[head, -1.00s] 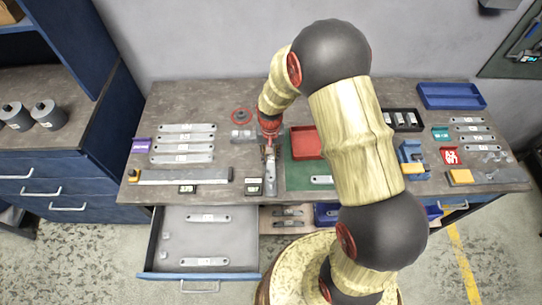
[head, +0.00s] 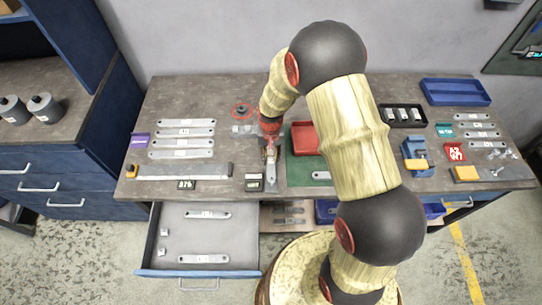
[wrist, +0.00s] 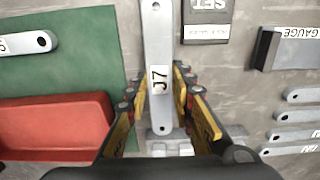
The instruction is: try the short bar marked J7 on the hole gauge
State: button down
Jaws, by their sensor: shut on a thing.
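The short grey bar marked J7 (wrist: 157,35) has a hole at each end and runs lengthwise between the yellow fingers of my gripper (wrist: 160,80) in the wrist view. My gripper is shut on it, near its label. In the head view my gripper (head: 270,150) is over the middle of the bench, left of the green mat. Small grey blocks (wrist: 168,148) show beyond the bar's lower end; I cannot tell whether they touch it. A long block labelled GAUGE (wrist: 268,48) lies to the right in the wrist view. I cannot tell if it is the hole gauge.
A red tray (head: 304,138) and another bar (head: 321,176) are on the green mat (head: 296,174). Several long bars (head: 182,143) lie at left. A SET display box (head: 254,182) stands near the front edge. An open drawer (head: 190,240) juts out below.

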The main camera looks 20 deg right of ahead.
jog(key=shift+f, duration=0.35)
dwell(0.5)
jog(key=shift+r, duration=0.15)
dwell(1.5)
jog(key=shift+r+p, duration=1.05)
jog(key=shift+r, duration=0.9)
jog(key=shift+f, duration=0.25)
jog(key=shift+f+b, duration=1.15)
jog(key=shift+f, duration=0.35)
jog(key=shift+f, duration=0.35)
dwell(0.4)
jog(key=c, duration=1.5)
grip_release()
